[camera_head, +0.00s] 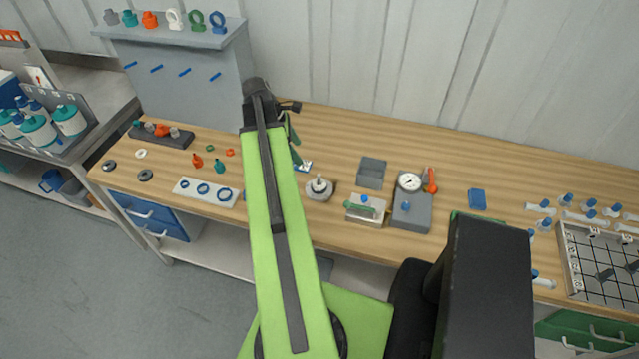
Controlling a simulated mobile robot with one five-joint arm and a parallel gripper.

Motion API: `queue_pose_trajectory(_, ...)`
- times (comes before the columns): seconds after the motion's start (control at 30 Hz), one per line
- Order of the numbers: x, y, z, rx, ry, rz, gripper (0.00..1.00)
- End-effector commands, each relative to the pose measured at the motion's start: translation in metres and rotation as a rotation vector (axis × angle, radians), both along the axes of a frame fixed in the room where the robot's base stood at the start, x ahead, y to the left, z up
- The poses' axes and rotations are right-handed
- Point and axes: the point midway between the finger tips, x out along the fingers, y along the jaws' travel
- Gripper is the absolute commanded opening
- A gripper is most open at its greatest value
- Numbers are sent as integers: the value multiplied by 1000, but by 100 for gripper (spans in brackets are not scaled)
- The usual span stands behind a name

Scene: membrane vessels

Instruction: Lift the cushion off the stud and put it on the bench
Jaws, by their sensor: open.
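A small pale piece (319,183), which looks like the cushion on its stud, sits on a round grey base (319,194) on the wooden bench (330,125), just right of my green arm. At this size I cannot tell cushion from stud. My gripper (294,148) is partly hidden behind the arm's end; its green parts show above the bench, up and left of the round base. It is open, apart from the pale piece, and I see nothing in it.
A grey block (371,172), a clamp-like fixture (366,210) and a gauge box (411,209) stand right of the base. A white plate with blue rings (208,192) lies left. Bare wood shows behind the base and right of the blue block (477,199).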

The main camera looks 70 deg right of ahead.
Motion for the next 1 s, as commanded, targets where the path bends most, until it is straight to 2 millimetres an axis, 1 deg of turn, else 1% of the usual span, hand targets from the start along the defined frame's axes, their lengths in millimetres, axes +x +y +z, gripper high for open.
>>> queue_pose_trajectory(0.03, -2, -1, -12, 0, 0, -1, 71)
queue_pose_trajectory(0.4, -28, -13, -87, -1, -1, -3, 71)
queue_pose_trajectory(0.5, -35, -17, -105, 0, -1, -2, 71)
queue_pose_trajectory(0.6, -39, -19, -112, -1, -1, -3, 71)
queue_pose_trajectory(0.77, -41, -19, -110, -1, -1, -3, 71)
queue_pose_trajectory(0.87, -43, -19, -120, -1, -1, -3, 71)
queue_pose_trajectory(1.0, -51, -20, -145, -1, -1, -3, 71)
